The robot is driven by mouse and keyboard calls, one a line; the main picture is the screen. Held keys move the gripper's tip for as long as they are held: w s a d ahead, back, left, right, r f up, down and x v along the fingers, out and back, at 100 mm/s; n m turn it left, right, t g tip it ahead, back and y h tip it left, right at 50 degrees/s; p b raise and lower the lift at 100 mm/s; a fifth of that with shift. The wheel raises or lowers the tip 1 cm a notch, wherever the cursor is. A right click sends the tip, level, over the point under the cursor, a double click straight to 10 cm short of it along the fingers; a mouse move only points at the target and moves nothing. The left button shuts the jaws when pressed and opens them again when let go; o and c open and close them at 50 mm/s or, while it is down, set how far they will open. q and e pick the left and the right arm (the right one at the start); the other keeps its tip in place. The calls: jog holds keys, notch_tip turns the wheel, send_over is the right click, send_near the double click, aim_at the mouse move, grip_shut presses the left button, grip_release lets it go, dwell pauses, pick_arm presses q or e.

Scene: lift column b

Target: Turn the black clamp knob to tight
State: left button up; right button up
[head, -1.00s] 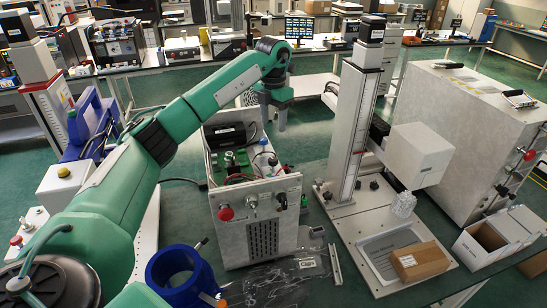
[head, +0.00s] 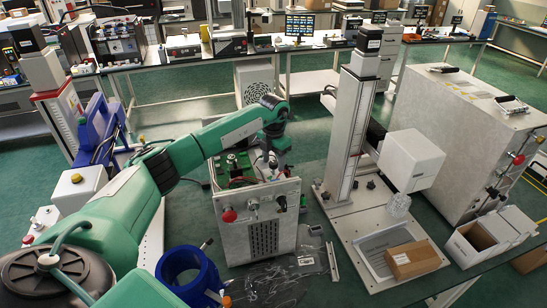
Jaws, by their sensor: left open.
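Small black knobs (head: 370,184) stand on the base plate of the white lift column (head: 349,130), right of centre. Another dark knob (head: 282,203) is on the front of the open electronics box (head: 240,236). I cannot tell which is the clamp knob, nor its setting. My left gripper (head: 272,158) is open and points down over the right rear of the open box, left of the column and apart from it. Its fingertips are hard to make out against the box's parts. My right gripper is not in view.
A white block (head: 411,160) juts from the column's carriage. A cardboard box (head: 412,260) lies in a tray on the base. A blue ring (head: 187,279) and clear film (head: 270,284) lie in front. A large grey cabinet (head: 462,140) stands at right.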

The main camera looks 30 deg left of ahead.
pick_arm(q)
jog(key=c, duration=1)
jog(key=shift+o, duration=0.2)
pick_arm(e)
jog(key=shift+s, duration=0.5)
